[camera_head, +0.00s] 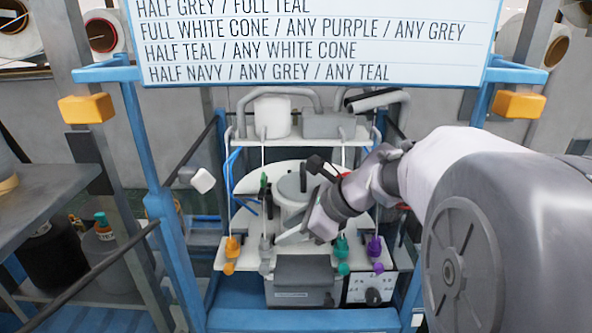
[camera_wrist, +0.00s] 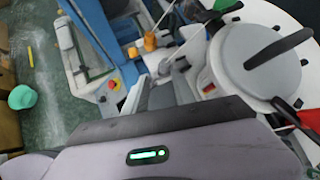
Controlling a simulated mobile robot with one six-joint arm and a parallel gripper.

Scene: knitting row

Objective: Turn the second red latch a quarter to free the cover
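The grey round cover (camera_head: 291,190) with a dark bar handle sits in the middle of the white round plate of the knitting machine. In the wrist view the cover (camera_wrist: 242,75) is at the upper right, with its black handle (camera_wrist: 280,48) across the top. A red latch-like part (camera_wrist: 309,121) is at the right edge, partly cut off. A smaller red part (camera_wrist: 209,88) shows on the cover's left side. My gripper (camera_head: 304,232) is low over the plate, just right of and in front of the cover.
Coloured fittings in orange (camera_head: 232,247), teal (camera_head: 342,246) and purple (camera_head: 374,247) line the plate's front edge. A grey box (camera_head: 303,272) stands below it. Blue frame posts (camera_head: 160,205) flank the machine. A white sign (camera_head: 310,45) hangs above.

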